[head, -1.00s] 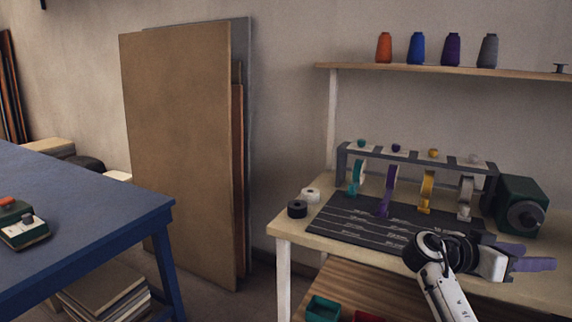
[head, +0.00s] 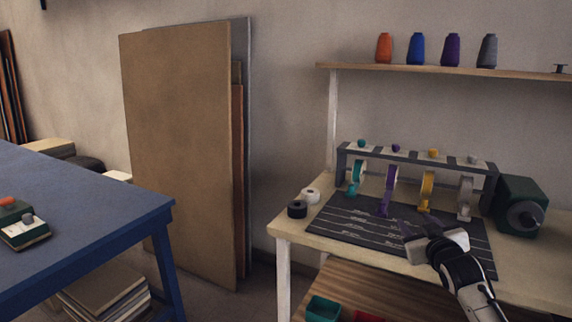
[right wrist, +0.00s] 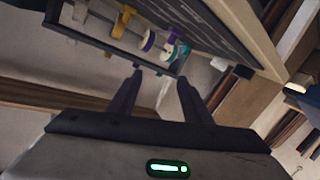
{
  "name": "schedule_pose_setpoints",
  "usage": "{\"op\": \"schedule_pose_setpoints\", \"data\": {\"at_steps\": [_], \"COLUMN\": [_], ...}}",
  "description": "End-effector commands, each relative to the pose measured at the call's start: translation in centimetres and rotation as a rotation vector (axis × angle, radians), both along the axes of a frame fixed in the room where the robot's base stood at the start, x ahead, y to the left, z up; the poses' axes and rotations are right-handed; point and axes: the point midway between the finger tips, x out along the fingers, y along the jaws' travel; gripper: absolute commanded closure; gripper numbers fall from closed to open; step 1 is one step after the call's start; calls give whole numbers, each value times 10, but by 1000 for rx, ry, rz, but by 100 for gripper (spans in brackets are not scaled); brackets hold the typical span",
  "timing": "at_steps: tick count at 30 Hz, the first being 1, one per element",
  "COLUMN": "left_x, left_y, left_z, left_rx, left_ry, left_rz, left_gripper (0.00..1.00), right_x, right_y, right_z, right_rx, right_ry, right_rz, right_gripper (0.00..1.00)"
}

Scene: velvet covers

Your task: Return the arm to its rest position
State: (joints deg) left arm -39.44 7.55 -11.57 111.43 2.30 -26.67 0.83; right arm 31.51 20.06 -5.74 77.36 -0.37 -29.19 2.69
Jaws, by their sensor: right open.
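My right arm (head: 462,275) comes in from the lower right in the head view. Its gripper (head: 408,231) is over the front right part of the dark mat on the workbench, its fingers pointing left. In the right wrist view the two dark fingers of the right gripper (right wrist: 160,75) stand apart with nothing held between them. Beyond them shows the ribbon rack (right wrist: 185,62) with its hanging ribbons. My left gripper is not in view.
The rack (head: 345,160) holds teal, purple, yellow and grey ribbons behind the dark mat (head: 345,222). A green machine (head: 520,190) stands right of it. Black (head: 297,209) and white (head: 311,194) rolls lie at the left. A blue table (head: 80,215) stands far left. Thread cones line the shelf (head: 430,69).

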Motion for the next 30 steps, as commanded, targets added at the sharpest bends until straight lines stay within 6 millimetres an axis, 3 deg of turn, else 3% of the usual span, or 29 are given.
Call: {"op": "schedule_pose_setpoints", "data": {"at_steps": [1,3,8,11,17,21,27,30], "left_x": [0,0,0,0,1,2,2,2], "left_y": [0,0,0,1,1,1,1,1], "left_z": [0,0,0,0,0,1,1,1], "left_rx": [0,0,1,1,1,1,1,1], "left_ry": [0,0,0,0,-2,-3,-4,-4], "left_rz": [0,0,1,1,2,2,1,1], "left_gripper": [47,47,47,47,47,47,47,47], "right_x": [2,-15,-55,-91,-195,-283,-392,-423], "right_y": [13,27,59,82,136,173,210,220], "right_z": [7,-34,-102,-149,-242,-290,-321,-325], "right_rx": [13,18,39,61,133,202,296,326], "right_ry": [-47,13,100,166,323,437,570,609], "right_rz": [49,63,106,136,199,228,242,240], "right_gripper": [55,55,55,55,55,55,55,55]}}
